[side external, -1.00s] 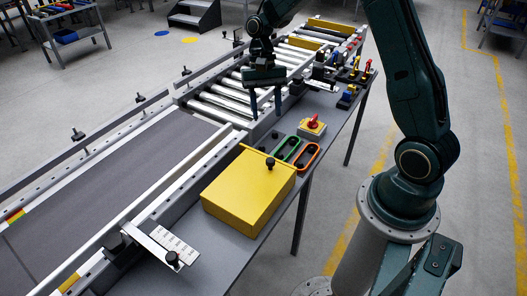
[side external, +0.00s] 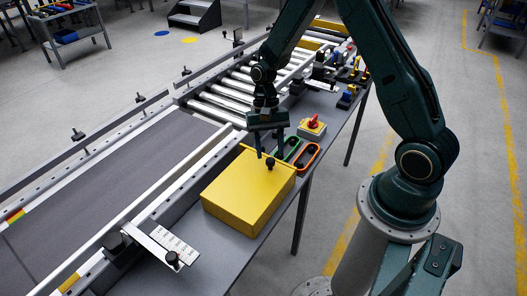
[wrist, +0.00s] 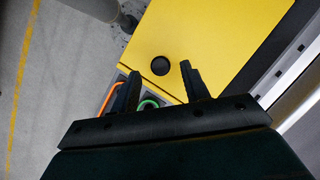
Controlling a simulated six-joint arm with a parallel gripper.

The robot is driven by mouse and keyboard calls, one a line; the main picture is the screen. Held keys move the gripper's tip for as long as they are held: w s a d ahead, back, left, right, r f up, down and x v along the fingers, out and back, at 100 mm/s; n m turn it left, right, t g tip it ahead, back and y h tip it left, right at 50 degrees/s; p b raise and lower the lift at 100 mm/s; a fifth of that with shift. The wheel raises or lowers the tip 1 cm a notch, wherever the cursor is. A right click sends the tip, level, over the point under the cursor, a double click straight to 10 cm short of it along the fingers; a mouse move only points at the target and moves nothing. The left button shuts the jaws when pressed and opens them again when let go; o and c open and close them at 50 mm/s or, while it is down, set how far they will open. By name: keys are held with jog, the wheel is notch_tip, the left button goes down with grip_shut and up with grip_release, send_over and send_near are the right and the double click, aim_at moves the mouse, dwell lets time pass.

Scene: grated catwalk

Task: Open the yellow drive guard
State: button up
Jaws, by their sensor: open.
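The yellow drive guard (side external: 245,195) is a closed box-shaped cover on the grey bench beside the conveyor. A black round knob (side external: 270,163) stands on its top near the far edge. In the wrist view the yellow lid (wrist: 215,35) fills the upper middle, and the knob (wrist: 160,66) lies just beyond the fingertips, roughly between them. My gripper (side external: 269,154) is open and empty, pointing down above the knob end of the guard; it also shows in the wrist view (wrist: 160,75). Whether a fingertip touches the lid cannot be told.
Green (side external: 287,148) and orange (side external: 307,157) rimmed control plates sit just behind the guard. A red rotary switch on a yellow box (side external: 313,126) stands farther back. The conveyor belt (side external: 110,190) runs along the left. A metal lever with a label (side external: 165,243) is in front.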

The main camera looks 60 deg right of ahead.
jog(key=shift+x, duration=1.25)
grip_shut()
